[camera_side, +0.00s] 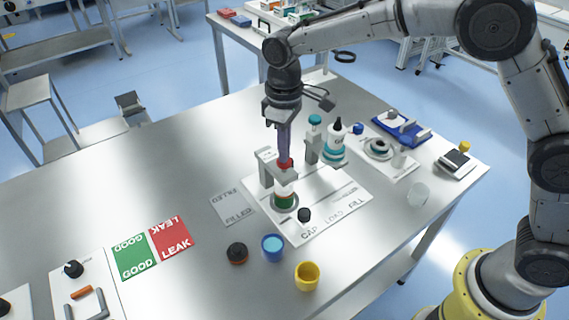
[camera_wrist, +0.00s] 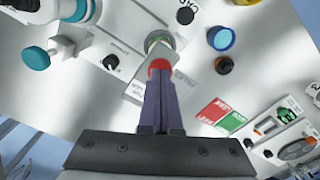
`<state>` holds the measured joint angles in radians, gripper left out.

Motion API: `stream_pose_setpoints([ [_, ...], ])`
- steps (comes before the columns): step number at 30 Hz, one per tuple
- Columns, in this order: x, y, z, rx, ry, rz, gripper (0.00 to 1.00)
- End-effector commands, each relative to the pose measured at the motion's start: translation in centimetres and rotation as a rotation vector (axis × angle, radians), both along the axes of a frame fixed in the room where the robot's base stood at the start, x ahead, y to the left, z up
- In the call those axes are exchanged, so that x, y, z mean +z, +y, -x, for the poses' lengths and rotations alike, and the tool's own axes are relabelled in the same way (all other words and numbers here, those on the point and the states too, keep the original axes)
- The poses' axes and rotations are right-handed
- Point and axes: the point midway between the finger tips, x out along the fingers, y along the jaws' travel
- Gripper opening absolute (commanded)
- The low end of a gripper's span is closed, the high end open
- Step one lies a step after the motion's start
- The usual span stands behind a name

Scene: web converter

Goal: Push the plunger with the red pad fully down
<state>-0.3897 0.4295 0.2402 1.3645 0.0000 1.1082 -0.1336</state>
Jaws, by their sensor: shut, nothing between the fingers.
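The plunger's red pad (camera_side: 284,163) is at the top of a small grey press stand (camera_side: 266,168) on a white labelled mat. My gripper (camera_side: 284,153) is shut and points straight down, its fingertips at the red pad. In the wrist view the shut fingers (camera_wrist: 159,78) end at the red pad (camera_wrist: 159,65) and cover part of it. Whether they touch it or sit just above is hard to tell. Below the pad, a small green and orange container (camera_side: 285,199) stands in a round holder under the press.
A black-topped piece (camera_side: 304,215) is close in front. A blue cup (camera_side: 272,247), a yellow cup (camera_side: 307,275) and green-red cards (camera_side: 135,257) lie nearer.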

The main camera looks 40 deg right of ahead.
Motion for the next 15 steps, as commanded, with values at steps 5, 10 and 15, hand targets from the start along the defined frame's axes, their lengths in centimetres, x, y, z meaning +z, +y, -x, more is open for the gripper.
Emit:
stream_pose_setpoints([
  [5, -0.5, 0.0, 0.0, 0.000, 0.001, 0.000, 0.00],
  [10, -1.0, 0.0, 0.0, 0.000, 0.001, 0.000, 0.00],
  [15, -1.5, 0.0, 0.0, 0.000, 0.002, 0.001, 0.00],
])
